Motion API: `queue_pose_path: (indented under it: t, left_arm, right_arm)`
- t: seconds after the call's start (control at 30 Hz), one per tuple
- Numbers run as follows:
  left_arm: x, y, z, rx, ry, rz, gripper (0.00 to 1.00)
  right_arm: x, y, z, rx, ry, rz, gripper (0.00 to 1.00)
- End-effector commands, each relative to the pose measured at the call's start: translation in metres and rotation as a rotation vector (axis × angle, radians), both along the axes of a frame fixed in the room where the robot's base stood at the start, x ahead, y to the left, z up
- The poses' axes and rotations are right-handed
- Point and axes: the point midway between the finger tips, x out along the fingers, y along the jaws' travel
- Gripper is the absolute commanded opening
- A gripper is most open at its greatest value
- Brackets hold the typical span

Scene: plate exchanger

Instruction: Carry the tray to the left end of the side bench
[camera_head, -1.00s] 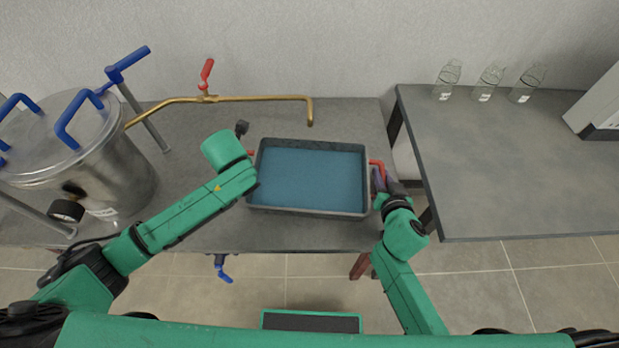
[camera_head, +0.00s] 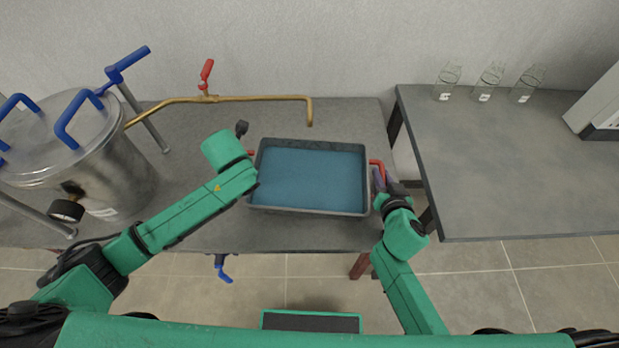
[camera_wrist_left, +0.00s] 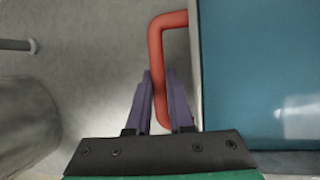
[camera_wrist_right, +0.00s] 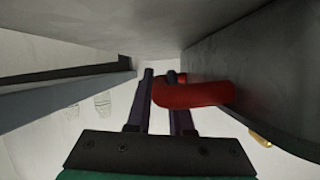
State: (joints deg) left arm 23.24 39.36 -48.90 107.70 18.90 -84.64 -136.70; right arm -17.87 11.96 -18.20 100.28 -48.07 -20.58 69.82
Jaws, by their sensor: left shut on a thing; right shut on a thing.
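The tray (camera_head: 310,212) is dark grey with a blue floor or liquid inside and red handles at its ends. My right gripper (camera_head: 380,182) is shut on the right red handle (camera_head: 377,163), which also shows in the right wrist view (camera_wrist_right: 195,94). The side bench (camera_head: 520,190) is grey, at right, with its left end clear.
Several clear bottles (camera_head: 489,84) stand along the side bench's back edge. A pale machine (camera_head: 600,105) is at its right. A gap separates the benches. On the left bench (camera_head: 190,120) are a steel vessel (camera_head: 110,165) with blue handles and a brass pipe (camera_head: 260,98).

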Motion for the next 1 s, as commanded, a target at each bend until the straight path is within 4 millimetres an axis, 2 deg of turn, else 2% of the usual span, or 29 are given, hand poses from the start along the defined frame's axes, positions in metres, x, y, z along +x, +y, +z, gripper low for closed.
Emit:
queue_pose_path:
  t: [0.27,0.63,1.0]
  left_arm:
    - [0.002,0.0,0.007,0.0,-0.007,0.001,0.0]
    - [0.002,0.0,0.052,0.0,-0.007,0.001,0.0]
    - [0.002,0.0,0.053,0.0,-0.007,0.001,0.0]
  right_arm:
    - [0.0,0.0,0.005,-0.001,-0.002,0.001,0.0]
    - [0.0,0.0,0.051,-0.001,-0.002,0.001,0.0]
    - [0.0,0.0,0.051,-0.001,-0.002,0.001,0.0]
